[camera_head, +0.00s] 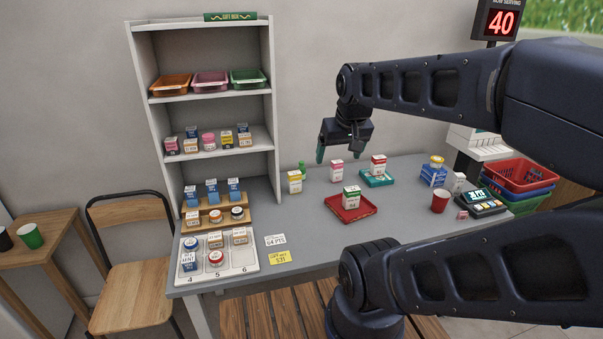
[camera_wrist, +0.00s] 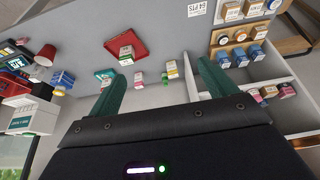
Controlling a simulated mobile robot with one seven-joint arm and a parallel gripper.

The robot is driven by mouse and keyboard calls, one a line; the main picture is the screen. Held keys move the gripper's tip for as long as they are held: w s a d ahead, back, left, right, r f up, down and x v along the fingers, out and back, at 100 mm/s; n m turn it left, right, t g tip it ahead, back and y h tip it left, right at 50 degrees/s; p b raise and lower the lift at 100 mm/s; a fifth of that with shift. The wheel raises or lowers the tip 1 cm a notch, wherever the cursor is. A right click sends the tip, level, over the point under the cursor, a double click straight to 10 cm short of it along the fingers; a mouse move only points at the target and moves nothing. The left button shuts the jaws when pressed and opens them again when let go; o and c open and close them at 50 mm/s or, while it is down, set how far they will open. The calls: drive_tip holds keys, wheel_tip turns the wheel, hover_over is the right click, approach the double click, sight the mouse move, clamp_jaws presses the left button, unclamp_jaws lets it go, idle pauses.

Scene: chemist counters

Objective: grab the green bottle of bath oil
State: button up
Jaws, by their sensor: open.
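The small green bottle (camera_head: 302,169) stands on the grey counter near the wall, just behind and right of a white and yellow box (camera_head: 294,182) that hides part of it. In the wrist view the green bottle (camera_wrist: 165,79) shows small, between the spread fingers and beside that box (camera_wrist: 172,69). My gripper (camera_head: 339,150) is open and empty, with its green fingers pointing down, above the back of the counter and to the right of the bottle. In the wrist view my gripper (camera_wrist: 160,72) has a wide gap between its fingers.
A pink and white box (camera_head: 336,171) stands right of the bottle. A red tray (camera_head: 369,206) and a teal tray (camera_head: 377,180) each hold a box. A tall white shelf (camera_head: 273,110) rises to the left. A red cup (camera_head: 440,201) and baskets are at right.

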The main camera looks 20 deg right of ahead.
drive_tip(key=c, duration=0.4)
drive_tip(key=shift+w, duration=0.1)
